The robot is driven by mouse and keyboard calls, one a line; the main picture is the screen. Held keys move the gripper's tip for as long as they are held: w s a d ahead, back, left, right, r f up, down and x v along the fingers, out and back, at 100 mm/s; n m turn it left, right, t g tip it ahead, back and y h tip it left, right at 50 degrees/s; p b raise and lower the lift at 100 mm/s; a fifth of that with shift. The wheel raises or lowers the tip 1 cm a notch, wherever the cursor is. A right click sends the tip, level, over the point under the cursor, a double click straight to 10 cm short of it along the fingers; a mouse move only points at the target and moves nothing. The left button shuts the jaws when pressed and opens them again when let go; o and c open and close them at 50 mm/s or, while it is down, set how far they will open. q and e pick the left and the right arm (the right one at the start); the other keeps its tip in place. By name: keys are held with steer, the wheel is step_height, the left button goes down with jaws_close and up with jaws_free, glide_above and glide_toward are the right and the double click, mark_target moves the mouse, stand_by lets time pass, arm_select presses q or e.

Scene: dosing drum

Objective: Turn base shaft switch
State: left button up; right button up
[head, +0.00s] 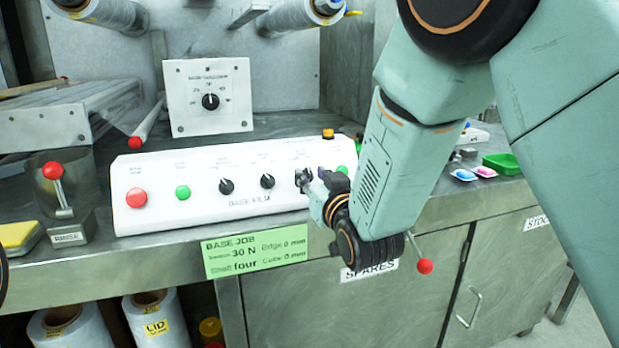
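The white control panel (150,172) marked BASE FILM stands on the steel bench. It carries a red button (136,198), a green button (183,192), two black knobs (226,186) and (268,181), and another green button (342,170) at the right. My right gripper (308,183) is at the panel face, right of the second knob. It covers the spot where a further knob would sit, with a small dark part showing at its tips. I cannot tell whether its fingers are shut on anything. My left gripper is not in view.
A green card (255,252) on the bench edge reads BASE JOB, 30 N, Shaft four. A dial box (208,97) stands behind the panel. A red-balled lever (425,266) is below my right wrist. A RINSE cup (66,195) and yellow sponge (18,236) are left.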

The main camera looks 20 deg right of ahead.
steer(key=shift+w, duration=1)
steer(key=shift+c, duration=0.4)
jaws_close()
